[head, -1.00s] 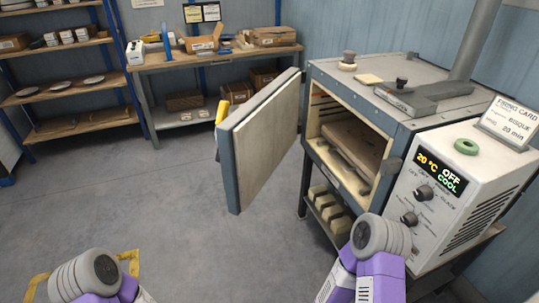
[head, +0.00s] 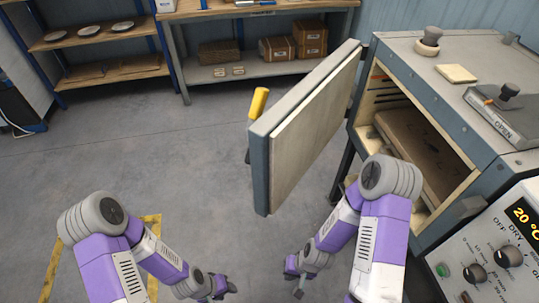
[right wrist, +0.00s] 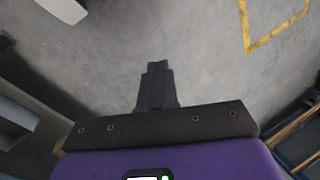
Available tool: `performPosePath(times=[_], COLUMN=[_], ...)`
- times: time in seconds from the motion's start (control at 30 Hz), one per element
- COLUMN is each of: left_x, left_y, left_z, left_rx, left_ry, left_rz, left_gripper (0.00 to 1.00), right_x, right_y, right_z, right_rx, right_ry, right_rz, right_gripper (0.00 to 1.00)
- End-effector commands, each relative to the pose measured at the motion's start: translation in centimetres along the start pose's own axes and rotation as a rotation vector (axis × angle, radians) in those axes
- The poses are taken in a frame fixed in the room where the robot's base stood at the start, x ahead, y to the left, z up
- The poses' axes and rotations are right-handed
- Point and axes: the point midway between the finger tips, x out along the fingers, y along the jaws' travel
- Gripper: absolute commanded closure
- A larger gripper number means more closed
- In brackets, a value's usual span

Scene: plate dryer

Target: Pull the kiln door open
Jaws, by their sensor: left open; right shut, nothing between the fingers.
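The kiln door (head: 310,130) stands swung wide out from the kiln (head: 480,135) in the head view, grey-blue at its edge with a pale inner panel. Its yellow handle (head: 258,103) shows on the far outer side. The kiln's front opening is exposed, with a brown shelf (head: 425,155) inside. My left gripper (head: 224,290) is open and empty at the bottom of the head view, below and apart from the door. My right gripper (head: 296,284) is shut and empty below the door, over the floor; its closed fingers (right wrist: 155,75) show in the right wrist view.
A control panel (head: 495,260) is at the lower right, beside the kiln. A workbench (head: 270,72) with boxes underneath and a shelf rack (head: 95,75) stand at the back. The grey floor left of the door is clear, with yellow tape (head: 152,222) near my left arm.

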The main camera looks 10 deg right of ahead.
Motion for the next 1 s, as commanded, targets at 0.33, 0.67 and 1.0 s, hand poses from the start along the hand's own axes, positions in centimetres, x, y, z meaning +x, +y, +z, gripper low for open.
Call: performPosePath(times=[0.33,0.67,1.0], left_x=[-8.8,-12.5,-11.2], left_y=[3.3,4.7,4.2], left_z=[0.4,0.6,0.5], left_rx=[0.002,0.001,0.001], left_ry=[-0.001,0.0,-0.001], left_rz=[0.001,0.001,0.001], left_gripper=[0.57,0.57,0.57], right_x=[-23.2,-38.5,-36.7], right_y=[-2.5,-7.2,-8.9], right_z=[-7.4,-10.5,-11.9], right_rx=[0.309,0.392,0.391], right_ry=[0.127,0.289,0.302], right_rz=[-0.149,-0.471,-0.51], right_gripper=[1.0,1.0,1.0])
